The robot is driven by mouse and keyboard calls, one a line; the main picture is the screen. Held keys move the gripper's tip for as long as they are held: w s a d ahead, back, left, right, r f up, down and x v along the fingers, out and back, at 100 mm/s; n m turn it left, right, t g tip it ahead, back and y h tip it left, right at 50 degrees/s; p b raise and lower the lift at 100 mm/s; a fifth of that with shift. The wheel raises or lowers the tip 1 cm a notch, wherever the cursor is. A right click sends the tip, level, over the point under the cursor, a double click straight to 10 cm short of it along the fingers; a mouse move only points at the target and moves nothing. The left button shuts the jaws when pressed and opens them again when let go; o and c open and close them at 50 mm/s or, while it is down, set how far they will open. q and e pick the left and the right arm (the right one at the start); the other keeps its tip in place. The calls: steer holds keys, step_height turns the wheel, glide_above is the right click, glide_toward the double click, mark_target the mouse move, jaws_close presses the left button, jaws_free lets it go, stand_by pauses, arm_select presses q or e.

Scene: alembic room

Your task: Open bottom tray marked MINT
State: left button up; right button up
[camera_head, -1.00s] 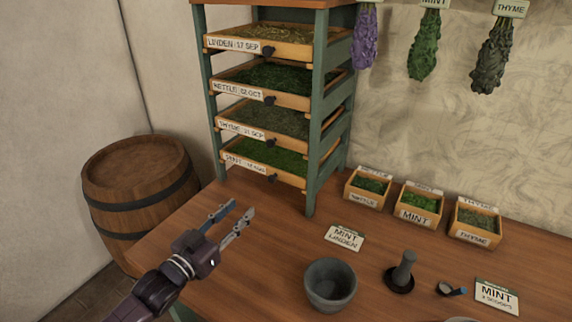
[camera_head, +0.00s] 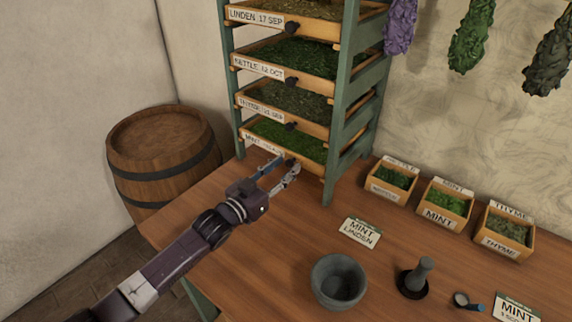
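The bottom tray marked MINT (camera_head: 262,130) holds green herb and sits in the lowest slot of the green-framed drying rack. Its front lines up with the trays above. My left gripper (camera_head: 290,163) is at this tray's front, with its two fingers apart beside the dark front knob. The fingers partly cover the knob and the right end of the label, so I cannot tell whether they touch the knob. My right gripper is not in view.
Other trays, marked THYME (camera_head: 262,109), NETTLE (camera_head: 260,69) and LINDEN (camera_head: 257,15), sit above. A barrel (camera_head: 162,158) stands left. The table holds a mortar (camera_head: 339,283), pestle (camera_head: 420,274), cards and several herb boxes (camera_head: 440,216). The table before the rack is clear.

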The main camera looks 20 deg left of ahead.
arm_select(q)
steer(key=shift+w+d, duration=0.2)
steer(key=shift+w, duration=0.25)
jaws_close()
